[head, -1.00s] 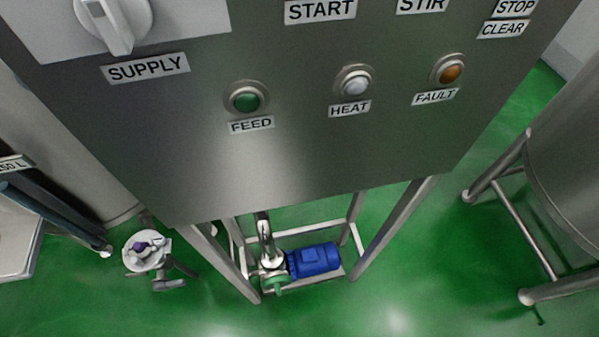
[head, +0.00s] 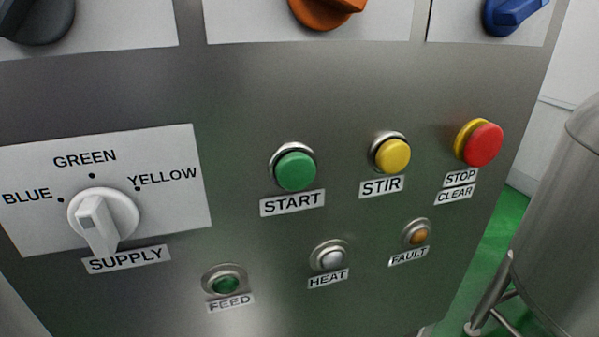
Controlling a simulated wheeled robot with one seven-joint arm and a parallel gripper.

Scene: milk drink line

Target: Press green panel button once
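The green button (head: 296,171) sits on the grey metal panel (head: 330,100), above a label reading START. It is round, stands out from a silver ring, and nothing touches it. A smaller green lamp (head: 225,285) labelled FEED is set lower left on the same panel and looks dark. My gripper is not in view.
A yellow STIR button (head: 394,156) and a red STOP CLEAR button (head: 484,145) are to the right. The white SUPPLY knob (head: 103,216) is at left. HEAT (head: 330,259) and FAULT (head: 418,237) lamps sit below. Orange (head: 326,10) and blue (head: 513,14) knobs are above.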

